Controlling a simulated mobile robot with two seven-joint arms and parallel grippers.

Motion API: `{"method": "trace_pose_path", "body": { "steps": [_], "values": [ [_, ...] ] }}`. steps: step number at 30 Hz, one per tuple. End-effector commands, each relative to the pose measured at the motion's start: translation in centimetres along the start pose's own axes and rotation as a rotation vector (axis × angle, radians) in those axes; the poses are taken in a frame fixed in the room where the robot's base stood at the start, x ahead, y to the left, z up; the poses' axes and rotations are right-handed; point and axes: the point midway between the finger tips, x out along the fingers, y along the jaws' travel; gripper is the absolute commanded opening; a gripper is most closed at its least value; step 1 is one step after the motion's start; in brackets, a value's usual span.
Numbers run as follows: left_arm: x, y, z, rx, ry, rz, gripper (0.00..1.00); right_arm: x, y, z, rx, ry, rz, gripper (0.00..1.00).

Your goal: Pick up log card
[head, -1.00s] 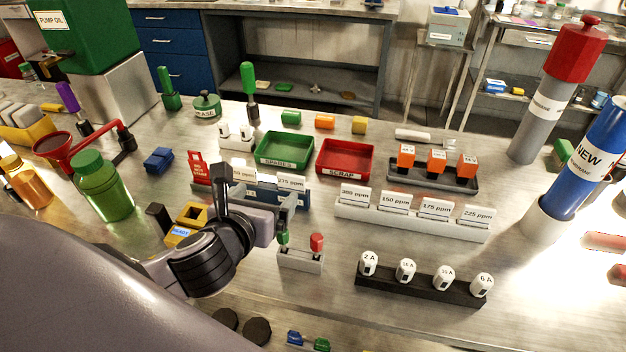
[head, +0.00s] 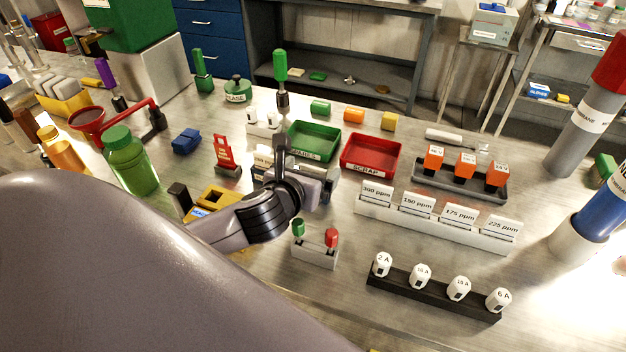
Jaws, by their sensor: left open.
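Several white cards with ppm labels stand in a long white rack (head: 440,228) at right of centre. They read 300 ppm (head: 376,193), 150 ppm (head: 416,205), 175 ppm (head: 459,214) and 225 ppm (head: 501,227). I cannot tell which card is the log card. My left gripper (head: 303,178) is open, just in front of the green tray. It covers most of a blue card holder behind it; a white card edge (head: 263,157) shows at its left. I cannot tell whether the fingers touch a card. My right gripper is out of view.
A green tray (head: 314,158) and a red scrap tray (head: 370,173) stand behind. A red sign stand (head: 224,154) is left of the gripper. A small rack with green and red plugs (head: 315,255) is in front. A black fuse rack (head: 432,292) stands at front right.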

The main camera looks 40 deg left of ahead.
Motion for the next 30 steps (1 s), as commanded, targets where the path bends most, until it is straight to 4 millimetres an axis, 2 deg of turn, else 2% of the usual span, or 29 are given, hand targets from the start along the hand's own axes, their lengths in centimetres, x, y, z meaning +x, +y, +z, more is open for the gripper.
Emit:
{"method": "trace_pose_path", "body": {
  "steps": [7, 8, 13, 23, 30],
  "values": [
    [0.2, 0.0, 0.0, -0.001, 0.000, 0.000, 0.92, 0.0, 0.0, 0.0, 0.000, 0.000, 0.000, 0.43],
    [0.2, 0.0, 0.0, -0.001, 0.000, 0.000, 0.88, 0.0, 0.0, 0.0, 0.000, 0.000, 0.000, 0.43],
    [0.2, 0.0, 0.0, -0.001, 0.000, 0.000, 0.33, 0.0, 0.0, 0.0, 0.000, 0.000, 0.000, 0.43],
    [0.1, 0.0, 0.1, 0.000, -0.001, 0.000, 0.32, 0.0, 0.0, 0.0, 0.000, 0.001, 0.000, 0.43],
    [-0.6, 0.0, 2.0, -0.002, -0.005, -0.001, 0.32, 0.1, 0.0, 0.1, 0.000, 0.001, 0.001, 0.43]
  ]
}}
